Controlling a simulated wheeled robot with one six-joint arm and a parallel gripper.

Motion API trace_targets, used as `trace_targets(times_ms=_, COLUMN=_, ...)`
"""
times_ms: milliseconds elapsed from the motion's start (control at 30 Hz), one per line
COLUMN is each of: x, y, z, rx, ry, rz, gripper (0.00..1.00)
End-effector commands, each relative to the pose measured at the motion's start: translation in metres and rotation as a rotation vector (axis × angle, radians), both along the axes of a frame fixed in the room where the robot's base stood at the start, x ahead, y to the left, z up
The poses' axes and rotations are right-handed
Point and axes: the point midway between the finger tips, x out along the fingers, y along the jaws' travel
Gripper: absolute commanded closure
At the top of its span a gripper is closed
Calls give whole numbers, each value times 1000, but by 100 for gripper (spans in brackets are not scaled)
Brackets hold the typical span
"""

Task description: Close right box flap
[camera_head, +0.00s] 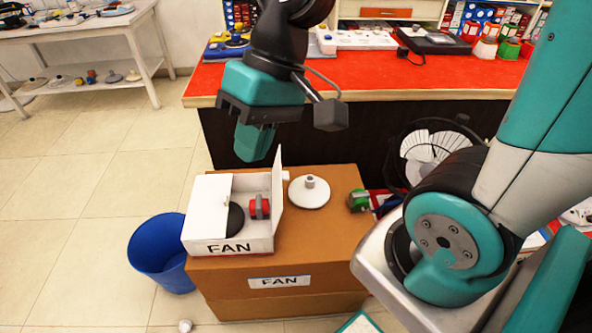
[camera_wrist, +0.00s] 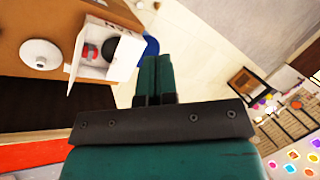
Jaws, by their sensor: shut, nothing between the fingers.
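A small white box labelled FAN (camera_head: 228,247) sits on the left part of a brown cardboard box (camera_head: 320,240). Its left flap (camera_head: 207,201) lies flat over the left half of the opening. Its right flap (camera_head: 278,197) stands upright. A red part and a dark round part show inside. The white box also shows at the upper left of the wrist view (camera_wrist: 125,62), with its right flap (camera_wrist: 76,62) sticking out. My gripper (camera_head: 254,142) is shut and empty, above and behind the white box, apart from it. The closed fingers also show in the wrist view (camera_wrist: 154,80).
A white round base (camera_head: 309,192) and a green part (camera_head: 358,200) lie on the cardboard box, right of the flap. A blue bin (camera_head: 160,253) stands at the left. A red-topped workbench (camera_head: 420,77) is behind, with a fan (camera_head: 428,150) near it.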

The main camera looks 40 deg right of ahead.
Motion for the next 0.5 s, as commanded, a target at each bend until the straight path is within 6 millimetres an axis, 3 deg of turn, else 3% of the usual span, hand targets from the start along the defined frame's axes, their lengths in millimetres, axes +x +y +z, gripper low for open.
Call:
trace_targets(times_ms=33, x=25, y=-19, z=-37, rx=31, ry=87, rz=-174, gripper=100)
trace_targets(times_ms=167, x=79, y=-80, z=-99, rx=160, ry=322, rz=-649, gripper=100)
trace_targets(times_ms=233, x=100, y=-121, z=-134, rx=249, ry=452, rz=-897, gripper=100)
trace_targets(times_ms=367, x=117, y=-200, z=-196, rx=437, ry=690, rz=-1304, gripper=100)
trace_targets(times_ms=500, x=113, y=-267, z=-248, rx=635, ry=904, rz=-1608, gripper=100)
